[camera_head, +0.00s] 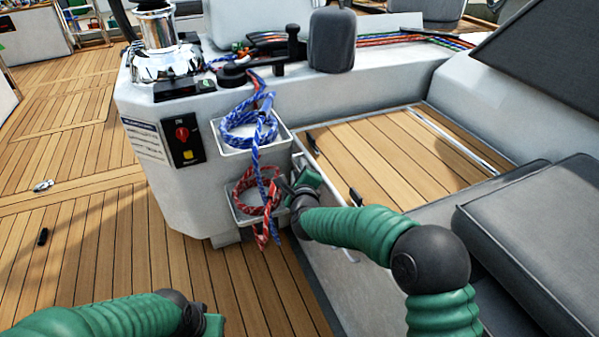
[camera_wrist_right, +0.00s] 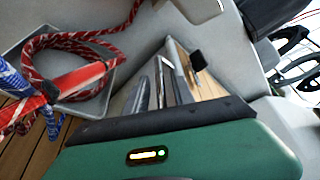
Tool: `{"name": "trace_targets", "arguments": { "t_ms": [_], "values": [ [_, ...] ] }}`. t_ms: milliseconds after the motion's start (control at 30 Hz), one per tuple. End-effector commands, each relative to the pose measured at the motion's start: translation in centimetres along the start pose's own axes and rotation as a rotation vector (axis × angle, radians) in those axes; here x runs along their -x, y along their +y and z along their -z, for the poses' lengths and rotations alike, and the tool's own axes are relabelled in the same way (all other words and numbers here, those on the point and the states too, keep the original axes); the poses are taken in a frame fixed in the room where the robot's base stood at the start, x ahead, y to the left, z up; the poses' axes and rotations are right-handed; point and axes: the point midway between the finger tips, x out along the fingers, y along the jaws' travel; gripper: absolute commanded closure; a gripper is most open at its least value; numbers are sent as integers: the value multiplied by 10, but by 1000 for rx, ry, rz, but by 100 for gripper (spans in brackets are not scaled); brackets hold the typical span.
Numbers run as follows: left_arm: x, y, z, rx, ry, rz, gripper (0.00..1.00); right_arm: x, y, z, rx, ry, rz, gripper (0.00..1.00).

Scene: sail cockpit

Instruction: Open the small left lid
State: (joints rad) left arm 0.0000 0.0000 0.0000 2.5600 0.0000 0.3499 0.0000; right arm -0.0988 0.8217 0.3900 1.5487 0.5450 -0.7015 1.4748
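A teak-planked panel (camera_head: 400,150) lies flat and closed in the seat area right of the white console. Two small black handles show along its left side, one nearer (camera_head: 355,197) and one farther (camera_head: 312,141). I cannot tell which boards form the small left lid. My right gripper (camera_head: 285,184) is beside the panel's left edge, close to the red rope. In the right wrist view a black handle (camera_wrist_right: 198,60) shows beyond the grey finger parts; their opening is unclear. My left gripper (camera_head: 212,322) is low over the deck, mostly cut off.
The white console (camera_head: 165,190) carries a blue rope (camera_head: 250,130) and a red rope (camera_head: 255,195) in bins beside my right gripper. Grey cushions (camera_head: 540,230) lie at right. The teak deck (camera_head: 90,250) at left is mostly clear, with small objects lying on it.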

Motion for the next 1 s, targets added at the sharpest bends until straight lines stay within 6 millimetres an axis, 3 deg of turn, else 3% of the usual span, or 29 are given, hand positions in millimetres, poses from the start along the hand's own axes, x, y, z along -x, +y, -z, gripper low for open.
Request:
{"name": "trace_targets", "arguments": {
  "t_ms": [33, 200, 1000],
  "values": [
    [0, 0, 0, 0, 0, 0, 100, 0, 0, 0, 0, 0, 0, 78],
    [0, 0, 0, 0, 0, 0, 100, 0, 0, 0, 0, 0, 0, 100],
    [0, 0, 0, 0, 0, 0, 100, 1, 3, 0, -1, 0, -6, 100]
  ]
}}
